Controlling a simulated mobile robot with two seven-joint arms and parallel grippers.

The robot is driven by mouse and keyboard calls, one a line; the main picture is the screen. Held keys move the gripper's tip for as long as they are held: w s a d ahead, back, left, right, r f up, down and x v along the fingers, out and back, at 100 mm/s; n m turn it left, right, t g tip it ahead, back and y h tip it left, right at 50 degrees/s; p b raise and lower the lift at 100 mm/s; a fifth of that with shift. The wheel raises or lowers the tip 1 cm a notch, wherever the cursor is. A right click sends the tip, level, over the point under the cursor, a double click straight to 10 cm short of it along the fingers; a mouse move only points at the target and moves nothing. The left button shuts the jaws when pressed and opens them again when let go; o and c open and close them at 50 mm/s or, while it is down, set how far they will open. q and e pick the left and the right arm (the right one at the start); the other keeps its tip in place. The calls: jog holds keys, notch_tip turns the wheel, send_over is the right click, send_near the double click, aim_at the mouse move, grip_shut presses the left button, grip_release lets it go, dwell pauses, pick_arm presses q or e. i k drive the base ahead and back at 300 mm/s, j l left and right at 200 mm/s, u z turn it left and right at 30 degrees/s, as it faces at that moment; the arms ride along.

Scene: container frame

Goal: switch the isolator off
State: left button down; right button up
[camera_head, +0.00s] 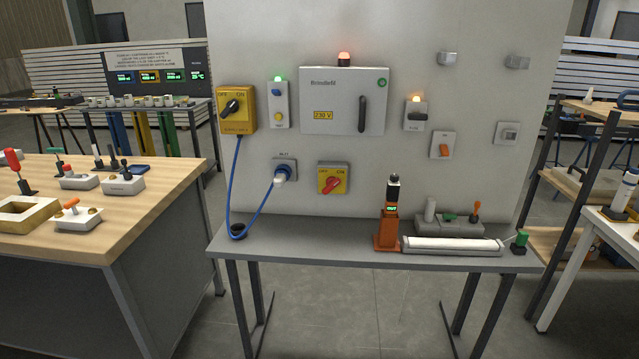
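Two yellow rotary switches on the grey wall panel carry OFF and ON marks; I cannot tell from the picture alone which is the isolator. The larger yellow switch box (249,119) at the panel's left edge has a black handle (231,107) tilted toward its upper right, the ON side. A small label under it is hard to read. The smaller yellow switch (324,173), low in the middle, has a red handle (332,185) that also slants toward the upper right. Neither of my grippers is in view.
A blue cable (231,190) runs from the larger box to a socket (284,169). A grey cabinet (335,87) bears a lit red lamp (344,58). Below, a narrow bench (330,251) holds an orange tester (387,230) and a white tube (450,246). A wooden table (150,190) stands left.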

aim_at(331, 182)
jog(key=i+l, duration=0.2)
jog(key=i, duration=0.3)
jog(key=i+l, duration=0.15)
jog(key=i, duration=0.35)
jog(key=i+l, duration=0.2)
jog(key=i, duration=0.25)
jog(key=i+j+u, duration=0.05)
